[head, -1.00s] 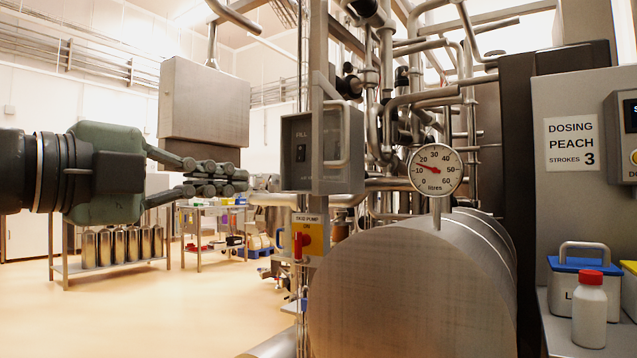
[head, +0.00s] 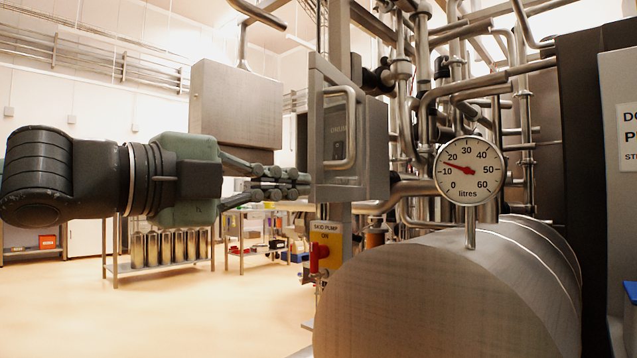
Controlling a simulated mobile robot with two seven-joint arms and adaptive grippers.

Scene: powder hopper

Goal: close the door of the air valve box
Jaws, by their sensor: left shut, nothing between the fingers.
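The air valve box (head: 377,150) is a grey metal box on an upright post in the middle of the head view. Its door (head: 317,95) has a pale frame and a long bar handle (head: 350,125), and is turned partly toward me. It looks at an angle to the box, but I cannot tell how wide the gap is. My left gripper (head: 300,182) is shut and empty, with its fingertips at the left edge of the door. I cannot tell whether they touch it. My right gripper is out of view.
A round dial gauge (head: 469,171) stands above a large steel drum (head: 440,290) at right front. A yellow pump switch (head: 326,245) with a red handle sits below the box. A hanging grey cabinet (head: 236,105) is behind my left gripper. Open floor lies at left.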

